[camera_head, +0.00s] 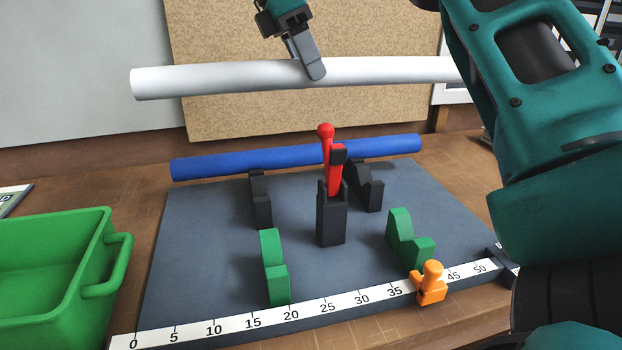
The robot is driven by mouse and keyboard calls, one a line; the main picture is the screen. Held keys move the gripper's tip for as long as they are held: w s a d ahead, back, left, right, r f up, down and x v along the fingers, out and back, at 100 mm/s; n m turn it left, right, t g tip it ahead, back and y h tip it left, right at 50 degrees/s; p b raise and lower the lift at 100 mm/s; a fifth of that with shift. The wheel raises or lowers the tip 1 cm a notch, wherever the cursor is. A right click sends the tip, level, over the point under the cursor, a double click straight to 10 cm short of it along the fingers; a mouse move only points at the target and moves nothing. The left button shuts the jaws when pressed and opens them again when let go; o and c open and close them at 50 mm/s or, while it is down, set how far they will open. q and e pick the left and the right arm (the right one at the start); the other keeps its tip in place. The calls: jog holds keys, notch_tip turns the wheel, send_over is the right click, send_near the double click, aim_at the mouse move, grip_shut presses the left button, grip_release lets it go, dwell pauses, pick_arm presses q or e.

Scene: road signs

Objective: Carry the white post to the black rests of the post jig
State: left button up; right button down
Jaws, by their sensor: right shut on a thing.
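The white post (220,77) is held level in the air, above and behind the post jig (190,245), running left to right. My right gripper (309,66) is shut on it near its middle. The right end of the post passes behind my right arm. The left black rest (260,203) and the right black rest (369,190) stand on the back half of the jig. A blue post (230,161) lies across the back, level with the tops of the black rests; I cannot tell if it touches them. My left gripper is not in view.
A red-handled clamp (327,160) stands upright between the black rests. Two green rests, left (273,268) and right (408,238), stand in front. An orange stop (431,283) sits at the ruler (215,327). A green bin (45,325) is at the left.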

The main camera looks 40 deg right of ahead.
notch_tip(320, 180, down, 20)
jog(key=shift+r, duration=0.1)
dwell(0.8)
jog(key=shift+c, duration=2.4)
grip_release()
jog(key=v, duration=1.2)
